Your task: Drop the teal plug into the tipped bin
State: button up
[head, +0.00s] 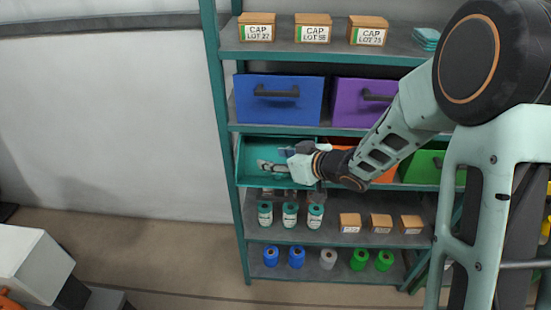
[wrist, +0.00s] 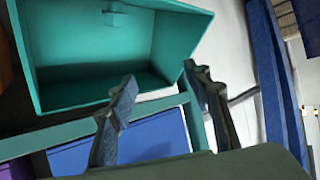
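The tipped teal bin (head: 258,147) sits at the left end of the middle shelf, its open side tilted outward. It fills the upper left of the wrist view (wrist: 75,48), which looks into it. A small teal block-like shape (wrist: 115,16) shows inside the bin near the top edge of the wrist view. I cannot tell whether it is the plug or part of the bin. My gripper (head: 272,160) is at the bin's opening. In the wrist view my gripper (wrist: 162,74) has its two fingers apart, with nothing seen between them.
A blue bin (head: 278,103) and a purple bin (head: 354,102) stand on the shelf above. An orange bin (head: 376,164) and a green bin (head: 422,168) are to the right. Bottles (head: 290,214), small boxes (head: 381,223) and spools (head: 297,257) occupy lower shelves. A green post (head: 216,90) borders the left.

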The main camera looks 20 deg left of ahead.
jog(key=v, duration=1.2)
dwell(0.6)
